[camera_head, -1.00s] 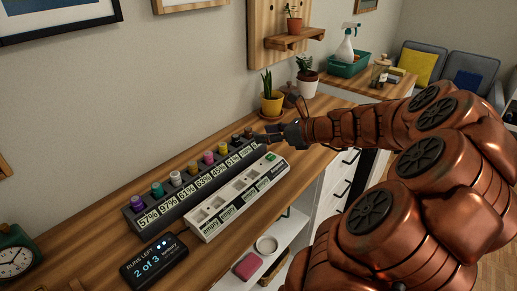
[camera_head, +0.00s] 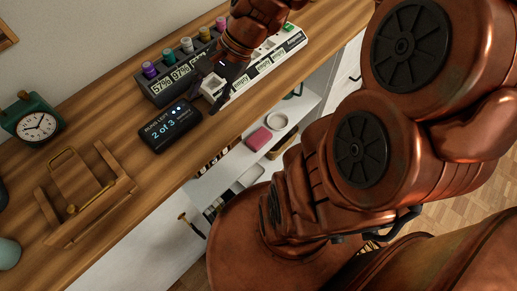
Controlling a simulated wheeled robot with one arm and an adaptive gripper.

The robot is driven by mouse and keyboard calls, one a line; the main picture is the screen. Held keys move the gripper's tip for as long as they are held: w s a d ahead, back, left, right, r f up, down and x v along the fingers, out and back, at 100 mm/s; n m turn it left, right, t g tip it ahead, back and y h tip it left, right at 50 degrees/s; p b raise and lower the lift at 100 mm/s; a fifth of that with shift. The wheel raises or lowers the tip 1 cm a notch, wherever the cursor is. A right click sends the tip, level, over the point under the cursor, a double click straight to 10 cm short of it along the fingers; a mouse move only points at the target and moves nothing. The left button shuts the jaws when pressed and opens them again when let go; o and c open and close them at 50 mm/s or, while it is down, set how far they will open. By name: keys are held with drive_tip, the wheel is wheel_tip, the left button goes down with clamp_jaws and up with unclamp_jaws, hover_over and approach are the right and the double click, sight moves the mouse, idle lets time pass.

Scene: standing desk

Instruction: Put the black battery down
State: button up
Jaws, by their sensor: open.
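My gripper (camera_head: 207,90) is dark and points down at the left end of the white slotted tray (camera_head: 290,46). Its jaws are open around or just above the end slot; I cannot tell whether they touch the tray. I cannot make out a black battery in or near the jaws; my wrist hides part of the tray. The dark charger rack (camera_head: 160,96) stands behind the tray. It holds a purple battery (camera_head: 149,69), a teal one (camera_head: 168,55), a white one (camera_head: 187,45), a yellow one (camera_head: 204,35) and a pink one (camera_head: 221,23).
A black display reading "2 of 3" (camera_head: 172,126) lies just left of my gripper. A green clock (camera_head: 35,120) and a wooden stand (camera_head: 85,190) are farther left. Below the desk's front edge is a shelf with a pink box (camera_head: 259,138). My arm covers the right side.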

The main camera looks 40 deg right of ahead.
drive_tip(key=s+a+n+g+h, duration=0.1)
drive_tip(key=s+n, duration=0.1)
drive_tip(key=s+f+n+g, duration=0.1)
drive_tip(key=s+n, duration=0.1)
drive_tip(key=s, duration=0.1)
drive_tip(key=s+a+f+n+g+h, duration=0.1)
drive_tip(key=s+n, duration=0.1)
drive_tip(key=s, duration=0.1)
drive_tip(key=shift+a+f+h, duration=0.15)
drive_tip(key=shift+a+h, duration=0.15)
drive_tip(key=s+d+f+n+g+h, duration=0.1)
drive_tip(key=s+d+n+g+h, duration=0.1)
drive_tip(key=s+n, duration=0.5)
drive_tip(key=shift+s+d+h, duration=0.75)
drive_tip(key=shift+s+h, duration=0.15)
drive_tip(key=shift+h, duration=0.2)
wheel_tip(320, 180, up, 16)
drive_tip(key=w+t+p, duration=0.1)
drive_tip(key=p, duration=1.4)
